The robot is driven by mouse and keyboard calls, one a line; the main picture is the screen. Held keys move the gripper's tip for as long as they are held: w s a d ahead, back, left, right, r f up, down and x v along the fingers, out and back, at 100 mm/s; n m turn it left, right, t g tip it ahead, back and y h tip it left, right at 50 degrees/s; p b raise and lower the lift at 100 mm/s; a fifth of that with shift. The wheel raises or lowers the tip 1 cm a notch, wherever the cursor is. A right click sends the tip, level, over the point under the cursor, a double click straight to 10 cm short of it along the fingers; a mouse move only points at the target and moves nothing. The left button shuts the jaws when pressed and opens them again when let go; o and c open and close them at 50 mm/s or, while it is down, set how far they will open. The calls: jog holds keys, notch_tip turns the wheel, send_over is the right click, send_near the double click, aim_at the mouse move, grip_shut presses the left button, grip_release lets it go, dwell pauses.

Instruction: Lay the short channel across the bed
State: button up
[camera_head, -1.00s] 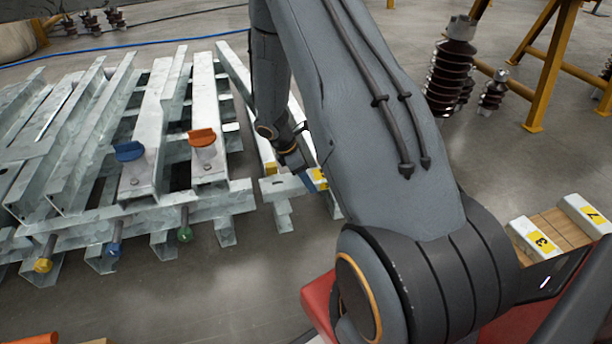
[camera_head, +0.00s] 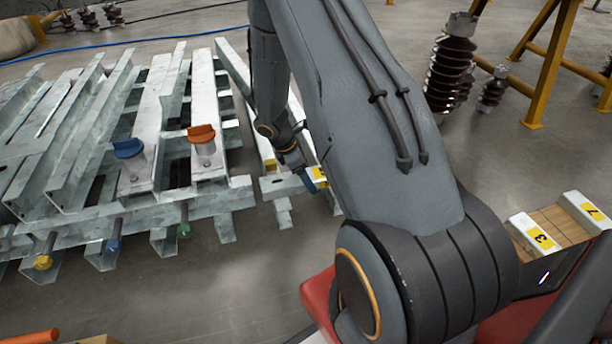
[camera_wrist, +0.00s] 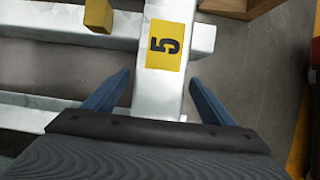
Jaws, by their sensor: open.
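A short pale metal channel with a yellow "5" label (camera_wrist: 165,75) lies across pale metal members in the wrist view. Its yellow label (camera_head: 319,177) shows beside my arm in the head view. My gripper (camera_wrist: 160,90) is open, with one blue finger on each side of the channel and a gap at each side. In the head view my gripper (camera_head: 309,181) is low at the right end of the metal bed, mostly hidden by my arm. The bed (camera_head: 225,200) is made of long galvanized channels on crosswise members.
Orange (camera_head: 201,134) and blue (camera_head: 128,149) clamp-like knobs stand on the bed. A yellow block (camera_wrist: 98,15) is close to the channel. Pieces labelled "3" (camera_head: 533,232) and "7" (camera_head: 585,212) rest at the right. Brown insulators (camera_head: 450,72) stand behind on open floor.

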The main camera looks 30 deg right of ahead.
jog(key=p+v, duration=0.6)
jog(key=v, duration=0.7)
jog(key=s+a+r+m+t+y, duration=0.15)
jog(key=s+a+r, duration=0.35)
jog(key=a+r, duration=0.65)
jog(key=s+a+r+m+y, duration=0.15)
jog(key=s+a+r, duration=0.5)
jog(key=a, duration=0.75)
jog(key=s+a+r+m, duration=0.1)
jog(key=s+a+r, duration=0.2)
jog(key=s, duration=0.4)
jog(key=s+a+r+m+y, duration=0.1)
jog(key=s+a+r, duration=0.2)
jog(key=s, duration=0.5)
jog(key=s+a+r+m+y, duration=0.1)
jog(key=s+a+r, duration=0.2)
jog(key=s+a, duration=0.2)
jog(key=s, duration=0.2)
jog(key=shift+s+a+r+m, duration=0.2)
jog(key=shift+s+r+m, duration=0.1)
jog(key=shift+s+r, duration=0.1)
jog(key=shift+r, duration=0.1)
